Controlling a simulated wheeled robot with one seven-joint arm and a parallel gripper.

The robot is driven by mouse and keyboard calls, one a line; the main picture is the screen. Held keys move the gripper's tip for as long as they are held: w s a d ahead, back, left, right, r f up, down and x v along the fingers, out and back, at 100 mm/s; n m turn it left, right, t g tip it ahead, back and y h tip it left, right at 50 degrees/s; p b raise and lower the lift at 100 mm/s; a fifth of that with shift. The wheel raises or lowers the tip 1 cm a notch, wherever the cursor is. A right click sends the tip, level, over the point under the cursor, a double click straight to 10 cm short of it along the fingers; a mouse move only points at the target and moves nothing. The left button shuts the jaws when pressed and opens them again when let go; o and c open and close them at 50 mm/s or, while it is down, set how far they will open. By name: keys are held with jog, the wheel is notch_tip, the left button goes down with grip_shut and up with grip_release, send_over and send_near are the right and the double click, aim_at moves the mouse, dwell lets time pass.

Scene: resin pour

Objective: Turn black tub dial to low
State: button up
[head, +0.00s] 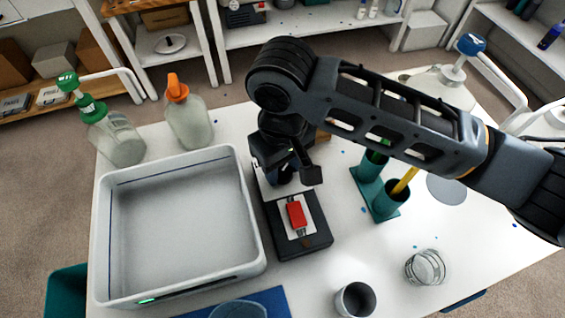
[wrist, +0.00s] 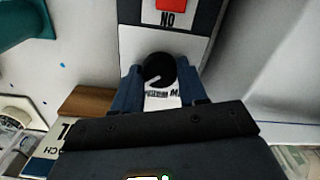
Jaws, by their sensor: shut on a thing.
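The black dial (wrist: 160,70) is round with a white pointer line and sits on a white label plate, seen in the wrist view. My gripper (wrist: 160,82) has its two blue fingers on either side of the dial and is shut on it. In the head view my gripper (head: 284,172) points down over the far part of the black control box (head: 305,245) and hides the dial. A red switch (head: 296,214) on the box also shows in the wrist view (wrist: 170,4), beside the letters "ON". The "low" mark cannot be made out.
A large grey tub (head: 255,225) stands just left of the box. A teal holder (head: 385,210) stands to the right. A dark cup (head: 355,299) and a clear glass (head: 425,267) are near the front edge. Bottles, one with an orange cap (head: 176,88), stand behind the tub.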

jog(key=n+p, duration=0.1)
jog(key=n, duration=0.3)
jog(key=shift+n, duration=0.3)
jog(key=n, duration=1.4)
jog(key=shift+n+b, duration=0.35)
jog(key=shift+n, duration=0.05)
jog(key=o, duration=1)
jog(key=shift+o, duration=0.2)
